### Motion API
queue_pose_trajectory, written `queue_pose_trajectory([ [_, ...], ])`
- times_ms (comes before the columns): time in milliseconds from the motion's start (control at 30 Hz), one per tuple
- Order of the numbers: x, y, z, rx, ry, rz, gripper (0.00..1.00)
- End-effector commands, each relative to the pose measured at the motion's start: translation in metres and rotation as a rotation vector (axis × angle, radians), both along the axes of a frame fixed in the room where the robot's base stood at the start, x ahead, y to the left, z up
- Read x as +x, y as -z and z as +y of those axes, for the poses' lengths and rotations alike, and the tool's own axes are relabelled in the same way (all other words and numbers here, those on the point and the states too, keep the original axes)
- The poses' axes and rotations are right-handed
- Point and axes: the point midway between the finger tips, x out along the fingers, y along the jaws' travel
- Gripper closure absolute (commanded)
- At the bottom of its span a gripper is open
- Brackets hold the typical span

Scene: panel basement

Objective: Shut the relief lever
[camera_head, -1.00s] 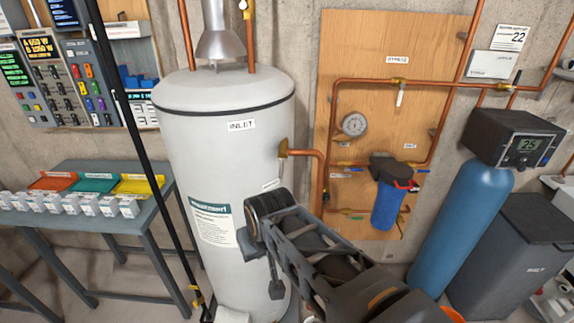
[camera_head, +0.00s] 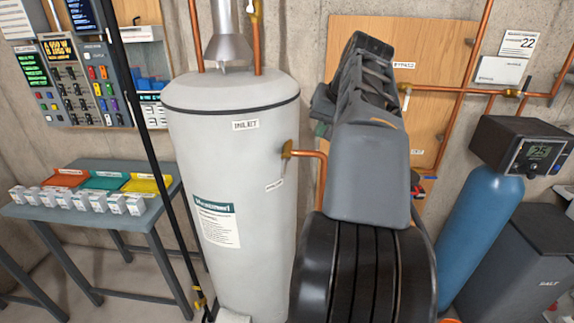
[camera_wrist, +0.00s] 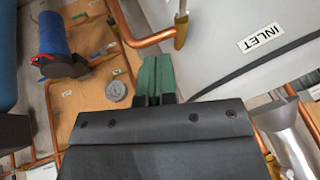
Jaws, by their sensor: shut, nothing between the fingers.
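No lever in view is marked as the relief lever, so I cannot tell which it is. A small white-and-brass valve part (camera_head: 250,8) shows at the top edge of the head view, on the copper pipe above the white water heater (camera_head: 235,150). My gripper (camera_wrist: 155,70) has dark green fingers, shut and empty, in the wrist view. They point between the heater's side fitting (camera_wrist: 180,32) and the wooden panel (camera_wrist: 85,110). In the head view my arm is raised in front of the panel and hides much of it.
A round gauge (camera_wrist: 116,91) and a blue filter (camera_wrist: 55,35) are on the panel. A copper pipe (camera_wrist: 150,40) runs to the heater. A blue tank (camera_head: 480,235) stands at the right. A grey table (camera_head: 95,215) with coloured trays is at the left.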

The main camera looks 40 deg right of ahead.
Motion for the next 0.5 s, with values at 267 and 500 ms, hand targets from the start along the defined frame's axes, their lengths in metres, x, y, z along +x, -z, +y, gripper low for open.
queue_pose_trajectory([
  [267, -0.0019, -0.0014, 0.0101, 0.026, -0.049, 0.017, 1.0],
  [500, -0.002, -0.0011, 0.0097, 0.025, -0.048, 0.017, 1.0],
])
